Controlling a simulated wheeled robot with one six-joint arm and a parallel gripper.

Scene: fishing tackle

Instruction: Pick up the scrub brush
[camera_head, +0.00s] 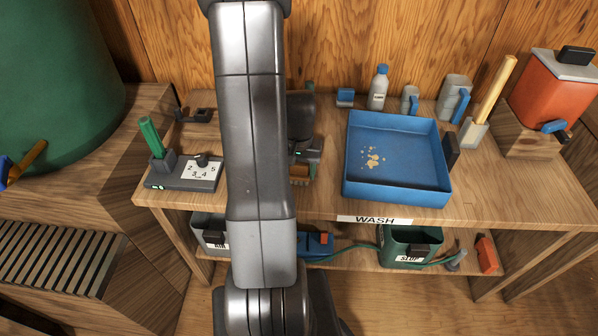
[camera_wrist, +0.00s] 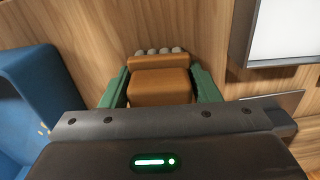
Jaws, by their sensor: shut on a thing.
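The scrub brush (camera_wrist: 160,84) is a brown block with a row of pale bristle tufts at its far end in the wrist view. My gripper (camera_wrist: 161,88) has its two green fingers on either side of the block, shut on it. In the head view, the brush (camera_head: 299,174) shows as a small orange-brown patch beside my arm, near the front of the wooden bench and left of the blue tray. My arm hides much of my gripper (camera_head: 305,168) there. I cannot tell whether the brush touches the bench.
The blue tray (camera_head: 395,198) with tan crumbs stands right of the brush. A dark numbered device (camera_head: 185,183) with a green handle is at left. A bottle (camera_head: 378,90), mugs and an orange container (camera_head: 550,92) line the back. A lower shelf holds bins, including a green one (camera_head: 398,238).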

